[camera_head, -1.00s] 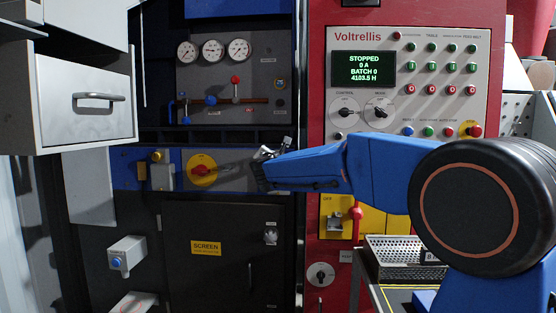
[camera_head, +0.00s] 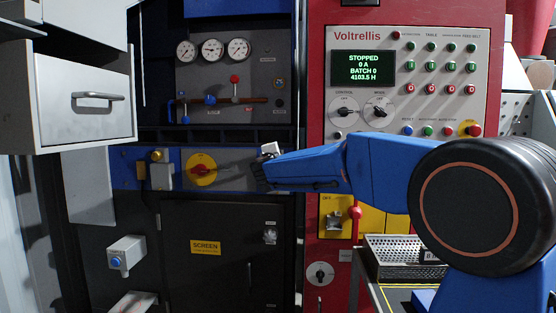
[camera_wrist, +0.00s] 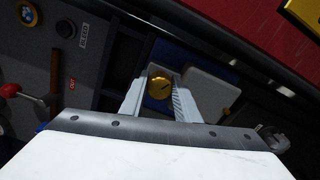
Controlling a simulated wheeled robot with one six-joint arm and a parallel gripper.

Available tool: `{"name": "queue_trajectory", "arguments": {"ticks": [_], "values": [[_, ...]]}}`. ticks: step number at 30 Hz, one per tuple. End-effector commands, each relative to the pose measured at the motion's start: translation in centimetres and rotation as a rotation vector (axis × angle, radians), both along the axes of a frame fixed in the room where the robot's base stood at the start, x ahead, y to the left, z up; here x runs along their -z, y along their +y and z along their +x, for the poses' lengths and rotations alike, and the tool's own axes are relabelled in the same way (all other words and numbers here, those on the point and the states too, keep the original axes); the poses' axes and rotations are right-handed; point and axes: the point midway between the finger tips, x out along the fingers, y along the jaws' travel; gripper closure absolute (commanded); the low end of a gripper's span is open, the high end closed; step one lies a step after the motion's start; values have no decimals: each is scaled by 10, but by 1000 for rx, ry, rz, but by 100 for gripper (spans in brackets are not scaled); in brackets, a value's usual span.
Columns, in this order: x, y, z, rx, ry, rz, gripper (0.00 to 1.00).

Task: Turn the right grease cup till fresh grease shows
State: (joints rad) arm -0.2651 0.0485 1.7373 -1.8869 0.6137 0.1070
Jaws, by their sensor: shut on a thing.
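The right grease cup is a round brass cap (camera_wrist: 160,84) with a dark line across its face, in the middle of the wrist view. My gripper (camera_wrist: 160,92) has one finger on each side of it and is shut on it. In the head view my gripper (camera_head: 268,151) is at the right end of the blue-edged panel and hides this cup. Another brass cap (camera_head: 157,155) shows further left on the same panel. I cannot make out any grease in either view.
A yellow disc with a red switch (camera_head: 201,170) sits left of my gripper. Above is a gauge panel (camera_head: 258,72) with a red-knobbed valve (camera_head: 234,79). The red control cabinet (camera_head: 316,100) stands close on the right. The black screen door (camera_head: 215,275) is below.

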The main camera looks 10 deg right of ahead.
Motion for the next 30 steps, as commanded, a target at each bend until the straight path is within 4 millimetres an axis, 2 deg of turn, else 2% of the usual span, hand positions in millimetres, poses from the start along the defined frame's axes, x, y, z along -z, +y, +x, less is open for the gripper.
{"name": "queue_trajectory", "arguments": {"ticks": [14, 15, 17, 30], "values": [[2, 0, 0, 1, -2, 12, 94], [2, 0, 0, 1, -2, 12, 64], [2, 0, 0, 1, -2, 12, 53], [4, 0, 0, 0, 9, -13, 53]]}}
